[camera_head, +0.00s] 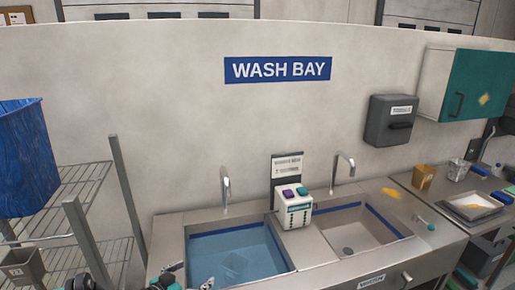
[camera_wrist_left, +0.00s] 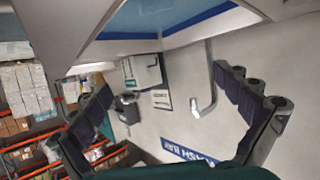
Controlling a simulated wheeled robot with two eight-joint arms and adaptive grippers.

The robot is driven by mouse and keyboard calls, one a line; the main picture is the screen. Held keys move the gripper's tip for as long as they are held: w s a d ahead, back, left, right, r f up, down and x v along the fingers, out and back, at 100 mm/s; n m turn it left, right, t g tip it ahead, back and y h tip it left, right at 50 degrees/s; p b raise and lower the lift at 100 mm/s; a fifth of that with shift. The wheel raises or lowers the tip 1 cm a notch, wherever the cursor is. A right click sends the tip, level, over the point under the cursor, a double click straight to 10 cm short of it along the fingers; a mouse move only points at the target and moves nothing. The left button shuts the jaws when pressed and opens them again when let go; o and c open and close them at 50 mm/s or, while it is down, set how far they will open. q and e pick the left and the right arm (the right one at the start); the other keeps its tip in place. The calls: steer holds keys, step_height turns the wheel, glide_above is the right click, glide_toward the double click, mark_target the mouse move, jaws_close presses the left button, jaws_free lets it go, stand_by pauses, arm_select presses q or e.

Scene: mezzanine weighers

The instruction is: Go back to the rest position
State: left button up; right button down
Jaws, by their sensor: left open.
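My left gripper (camera_head: 190,277) shows at the bottom edge of the head view, in front of the left basin. Most of it is cut off by the frame edge. In the left wrist view my left gripper (camera_wrist_left: 162,82) has its two dark fingers spread wide, with nothing between them. The wrist view is tilted, and the sink and the wall lie beyond the fingers. My right gripper is not seen in either view.
The left basin (camera_head: 215,248) holds blue water with a pale shape in it; the right basin (camera_head: 372,240) looks empty. A white dispenser box (camera_head: 294,208) stands between them. Taps (camera_head: 225,190) rise behind. A wire rack (camera_head: 85,185) with a blue bin (camera_head: 22,160) stands left.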

arm_select(q)
steer(key=s+d+f+n+g+y+b, duration=0.1)
steer(key=s+f+n+g+y+b, duration=0.1)
steer(key=s, duration=0.9)
steer(key=s+d+f+n+g+y+b, duration=0.1)
steer(key=s+f+n+g+y+b, duration=0.1)
steer(key=s+b, duration=0.5)
steer(key=s+n+y, duration=0.1)
steer(key=s+y, duration=0.1)
steer(key=s, duration=0.2)
steer(key=shift+d+n+g, duration=0.3)
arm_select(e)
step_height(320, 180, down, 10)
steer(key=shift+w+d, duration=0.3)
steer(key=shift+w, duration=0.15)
arm_select(q)
steer(key=shift+s, duration=0.1)
stand_by(0.4)
